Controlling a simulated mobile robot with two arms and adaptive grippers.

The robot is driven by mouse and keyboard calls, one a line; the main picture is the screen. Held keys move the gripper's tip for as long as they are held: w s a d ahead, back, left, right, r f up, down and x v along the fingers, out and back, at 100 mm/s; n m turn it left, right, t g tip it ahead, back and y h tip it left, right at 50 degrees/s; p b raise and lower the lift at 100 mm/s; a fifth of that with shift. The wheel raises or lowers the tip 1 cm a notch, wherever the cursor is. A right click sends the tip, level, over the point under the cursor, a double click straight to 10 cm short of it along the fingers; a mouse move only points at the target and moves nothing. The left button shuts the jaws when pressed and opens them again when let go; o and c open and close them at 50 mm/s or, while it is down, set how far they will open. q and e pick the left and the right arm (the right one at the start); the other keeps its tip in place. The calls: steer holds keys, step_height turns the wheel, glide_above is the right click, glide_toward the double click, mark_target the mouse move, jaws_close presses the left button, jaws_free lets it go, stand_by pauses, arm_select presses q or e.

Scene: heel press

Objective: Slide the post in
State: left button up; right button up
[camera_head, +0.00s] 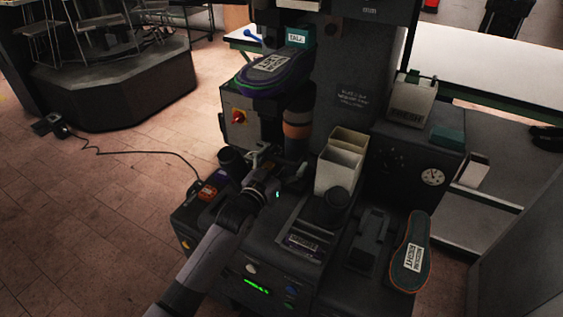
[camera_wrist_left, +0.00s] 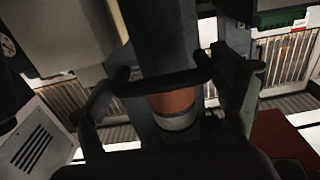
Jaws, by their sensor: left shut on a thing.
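The post (camera_head: 298,128) is a dark upright cylinder with a copper-orange band and a paler ring. It stands at the front of the heel press (camera_head: 345,75), just below and right of a dark shoe sole (camera_head: 268,72) with a white label. In the left wrist view the post's orange band (camera_wrist_left: 173,103) shows between my fingers. My left gripper (camera_head: 282,165) is shut on the post low down, its arm coming in from the lower left. The post's lower end and the place under it are hidden by my gripper and the dark parts around it. My right gripper is out of view.
An orange-rimmed sole (camera_head: 409,255) lies farther right. A red knob (camera_head: 238,117) on a control box is at the left. The tiled floor (camera_head: 100,210) at left is mostly clear, with a cable.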

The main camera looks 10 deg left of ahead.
arm_select(q)
steer(key=o, duration=1.3)
steer(key=shift+w+d+r, duration=0.1)
steer(key=shift+d+r, duration=0.05)
steer(key=shift+o, duration=0.6)
steer(key=shift+w+d, duration=0.15)
steer(key=shift+f, duration=0.2)
steer(key=shift+a, duration=0.2)
steer(key=v, duration=1.2)
steer(key=shift+w, duration=0.1)
